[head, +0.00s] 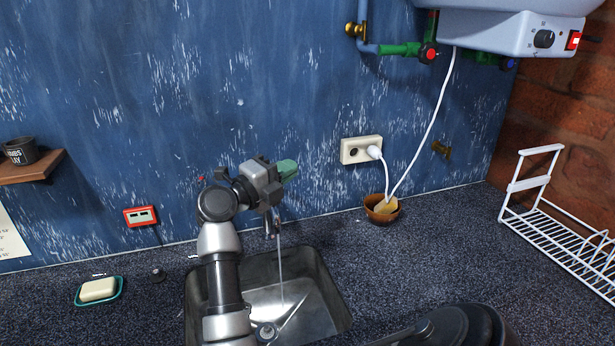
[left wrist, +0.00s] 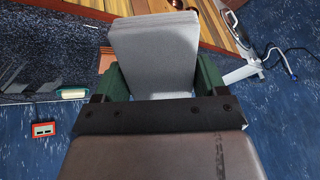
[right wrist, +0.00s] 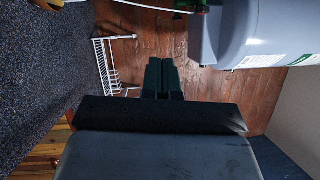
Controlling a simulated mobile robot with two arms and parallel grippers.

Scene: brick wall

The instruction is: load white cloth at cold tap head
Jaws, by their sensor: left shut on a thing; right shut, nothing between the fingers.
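My right gripper (head: 287,170) is in front of the blue wall above the sink, pointing right; its green fingers are shut and empty. They also show closed in the right wrist view (right wrist: 160,76). The tap spout (head: 274,224) shows below it, with a thin stream running into the sink. My right arm hides most of the tap, and I cannot make out the cold tap head. My left gripper (left wrist: 154,85) is shut on a folded, flat cloth (left wrist: 154,55), which looks light grey. Neither the left gripper nor the cloth shows in the head view.
The steel sink (head: 325,290) is below my right arm. A soap dish (head: 99,291) is left, a brown bowl (head: 381,214) with a yellow sponge right. A white wire rack (head: 560,232) stands far right. A white boiler (head: 500,30) hangs upper right above a socket (head: 361,149).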

